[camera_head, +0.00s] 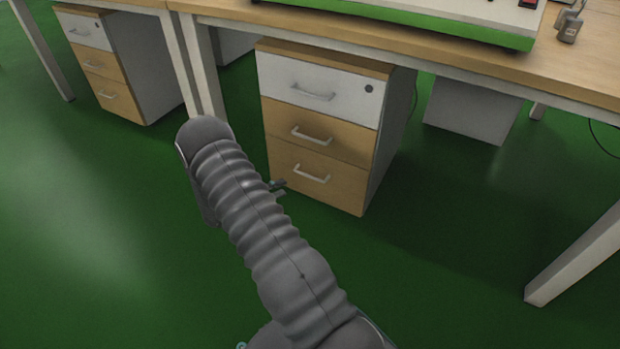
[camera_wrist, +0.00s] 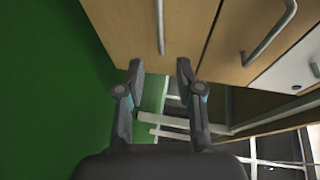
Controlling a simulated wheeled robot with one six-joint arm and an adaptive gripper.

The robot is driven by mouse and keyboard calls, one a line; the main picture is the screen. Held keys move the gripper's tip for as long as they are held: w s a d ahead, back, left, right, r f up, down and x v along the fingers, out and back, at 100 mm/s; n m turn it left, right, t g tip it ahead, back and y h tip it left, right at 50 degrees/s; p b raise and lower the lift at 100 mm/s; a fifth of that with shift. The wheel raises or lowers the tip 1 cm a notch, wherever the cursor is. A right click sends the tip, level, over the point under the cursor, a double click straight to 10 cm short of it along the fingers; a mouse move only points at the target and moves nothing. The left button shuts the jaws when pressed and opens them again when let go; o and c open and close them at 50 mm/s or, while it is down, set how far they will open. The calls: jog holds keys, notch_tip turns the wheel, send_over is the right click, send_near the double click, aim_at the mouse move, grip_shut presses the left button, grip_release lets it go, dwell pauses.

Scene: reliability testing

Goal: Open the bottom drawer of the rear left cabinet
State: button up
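The nearer cabinet (camera_head: 389,140) has a white top drawer and two wooden drawers below. Its wooden bottom drawer (camera_head: 340,190) looks closed and has a pale bar handle (camera_head: 313,178). My gripper (camera_head: 279,186) is mostly hidden behind my grey arm, with a small part showing beside the bottom drawer. In the wrist view, my gripper (camera_wrist: 158,70) is open, its two fingers apart. The bottom drawer's handle (camera_wrist: 160,25) lies just ahead, lined up with the gap between the fingertips. I see nothing held. Contact with the handle is not visible.
The middle drawer's handle (camera_wrist: 268,35) is close on the right. Another similar cabinet (camera_head: 145,60) stands farther left, its drawers closed. A desk (camera_head: 420,52) overhangs the nearer cabinet, with a leg (camera_head: 205,75) at its left. Green floor (camera_head: 90,220) is clear in front.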

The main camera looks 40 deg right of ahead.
aim_at(310, 176)
jog(key=d, duration=0.4)
jog(key=d+f, duration=0.1)
jog(key=d, duration=0.4)
jog(key=d+f+b, duration=0.1)
jog(key=d, duration=0.3)
jog(key=shift+d+f, duration=0.15)
jog(key=shift+f, duration=0.05)
grip_shut()
